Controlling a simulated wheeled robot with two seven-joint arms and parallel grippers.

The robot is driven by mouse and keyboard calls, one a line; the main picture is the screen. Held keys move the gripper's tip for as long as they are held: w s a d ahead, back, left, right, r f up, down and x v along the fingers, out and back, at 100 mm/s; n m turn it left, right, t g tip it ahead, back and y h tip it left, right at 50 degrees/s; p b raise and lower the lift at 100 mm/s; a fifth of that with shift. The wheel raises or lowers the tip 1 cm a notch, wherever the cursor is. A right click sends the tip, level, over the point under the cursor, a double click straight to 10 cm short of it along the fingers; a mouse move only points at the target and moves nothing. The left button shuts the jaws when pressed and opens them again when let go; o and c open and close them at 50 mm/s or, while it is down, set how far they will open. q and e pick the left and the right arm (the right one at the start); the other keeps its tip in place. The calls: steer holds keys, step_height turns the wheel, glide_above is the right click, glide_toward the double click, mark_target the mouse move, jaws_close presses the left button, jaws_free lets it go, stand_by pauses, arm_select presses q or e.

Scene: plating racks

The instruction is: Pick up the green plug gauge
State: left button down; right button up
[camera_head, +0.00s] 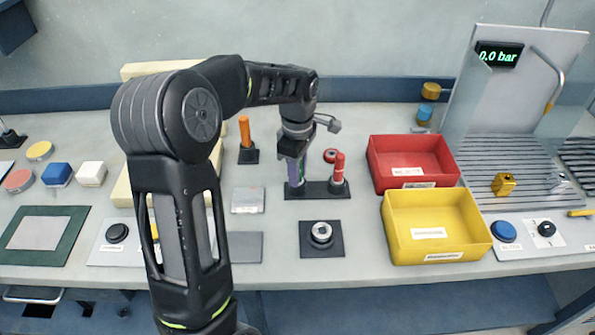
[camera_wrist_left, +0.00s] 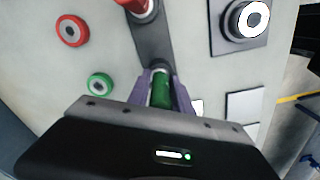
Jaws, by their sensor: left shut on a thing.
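The green plug gauge (camera_wrist_left: 161,92) stands between the purple fingers of my left gripper (camera_wrist_left: 162,86) in the left wrist view, and the fingers are shut on it. In the head view my left gripper (camera_head: 297,180) is at the left end of a dark stand (camera_head: 318,193), and the gauge is mostly hidden there. I cannot tell whether the gauge still sits in the stand. A red plug gauge (camera_head: 338,168) stands at the right end of the same stand. My right gripper is not in view.
A red bin (camera_head: 410,143) and a yellow bin (camera_head: 386,222) stand to the right. A ring on a dark pad (camera_head: 321,234) lies in front. A red ring (camera_head: 330,155) lies behind the stand, and a green ring (camera_wrist_left: 100,84) shows in the left wrist view. An orange gauge (camera_head: 244,130) stands behind left.

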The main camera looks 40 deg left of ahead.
arm_select(q)
step_height(320, 180, up, 9)
steer(key=shift+b, duration=0.5)
steer(key=shift+r, duration=0.45)
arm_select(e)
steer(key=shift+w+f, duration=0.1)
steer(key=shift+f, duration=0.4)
